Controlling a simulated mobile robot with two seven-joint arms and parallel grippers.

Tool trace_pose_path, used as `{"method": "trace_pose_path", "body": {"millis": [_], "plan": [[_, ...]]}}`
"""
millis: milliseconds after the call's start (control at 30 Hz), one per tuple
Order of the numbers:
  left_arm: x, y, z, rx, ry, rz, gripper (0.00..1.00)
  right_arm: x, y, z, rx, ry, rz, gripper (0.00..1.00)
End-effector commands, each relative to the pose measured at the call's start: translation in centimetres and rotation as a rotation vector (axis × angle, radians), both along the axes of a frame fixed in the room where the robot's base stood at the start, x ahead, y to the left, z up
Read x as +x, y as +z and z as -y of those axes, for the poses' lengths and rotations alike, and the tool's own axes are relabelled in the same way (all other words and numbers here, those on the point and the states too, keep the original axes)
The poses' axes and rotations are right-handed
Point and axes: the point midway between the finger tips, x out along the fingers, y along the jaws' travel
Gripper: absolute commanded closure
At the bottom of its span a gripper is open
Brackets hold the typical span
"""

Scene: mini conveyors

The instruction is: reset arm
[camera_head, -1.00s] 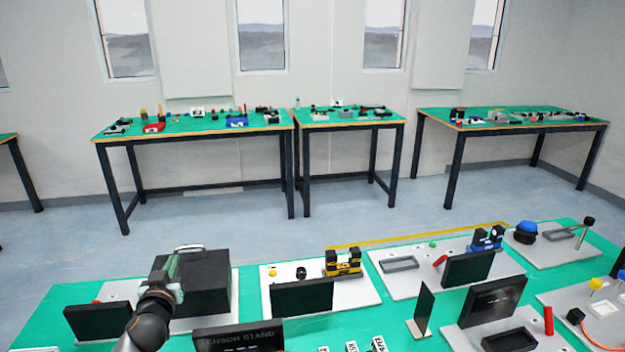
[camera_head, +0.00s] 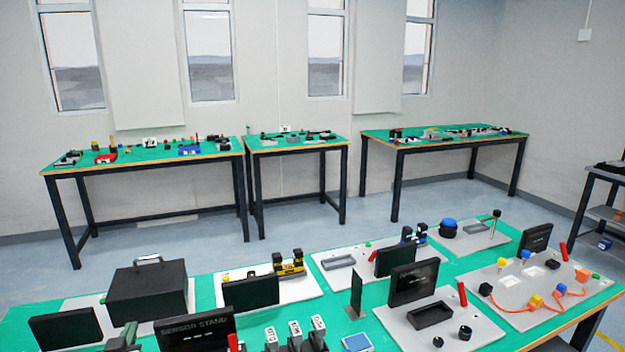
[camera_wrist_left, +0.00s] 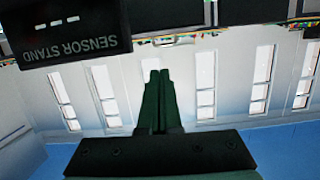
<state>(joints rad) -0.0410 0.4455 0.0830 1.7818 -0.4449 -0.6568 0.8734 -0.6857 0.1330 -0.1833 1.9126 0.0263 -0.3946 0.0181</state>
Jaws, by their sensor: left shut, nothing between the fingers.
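My left gripper (camera_head: 124,338) shows at the bottom left edge of the head view, only its dark green tip part in sight. In the left wrist view its two green fingers (camera_wrist_left: 160,75) lie together, shut and empty. The black sensor stand panel (camera_head: 196,330) is just right of it in the head view. That panel (camera_wrist_left: 75,35) appears upside down at the upper left of the left wrist view. My right gripper is not in view.
The green near table (camera_head: 205,290) holds a black box with a handle (camera_head: 148,290), dark panels and several boards with small parts. An orange-cabled board (camera_head: 530,290) is at the right. More tables (camera_head: 140,160) stand along the far wall, with open floor between.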

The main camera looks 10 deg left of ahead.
Motion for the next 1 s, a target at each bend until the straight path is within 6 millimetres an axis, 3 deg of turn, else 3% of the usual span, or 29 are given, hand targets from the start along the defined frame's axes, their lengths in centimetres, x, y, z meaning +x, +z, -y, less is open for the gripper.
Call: {"method": "trace_pose_path", "body": {"millis": [100, 300, 533, 800, 1000], "plan": [[-4.3, -4.6, 4.9, -0.03, -0.028, -0.202, 1.0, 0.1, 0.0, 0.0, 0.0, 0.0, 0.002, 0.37], [-13.0, -9.8, 13.2, -0.085, -0.157, -0.559, 1.0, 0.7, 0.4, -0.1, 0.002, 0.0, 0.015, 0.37], [-20.7, -11.4, 19.5, -0.129, -0.335, -0.825, 1.0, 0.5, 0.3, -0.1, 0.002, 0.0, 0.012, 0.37], [-28.1, -10.8, 25.0, -0.174, -0.559, -1.035, 1.0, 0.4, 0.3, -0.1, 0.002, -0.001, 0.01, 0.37], [-26.3, -13.2, 25.7, -0.163, -0.585, -0.955, 1.0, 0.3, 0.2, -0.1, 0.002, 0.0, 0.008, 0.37]]}}
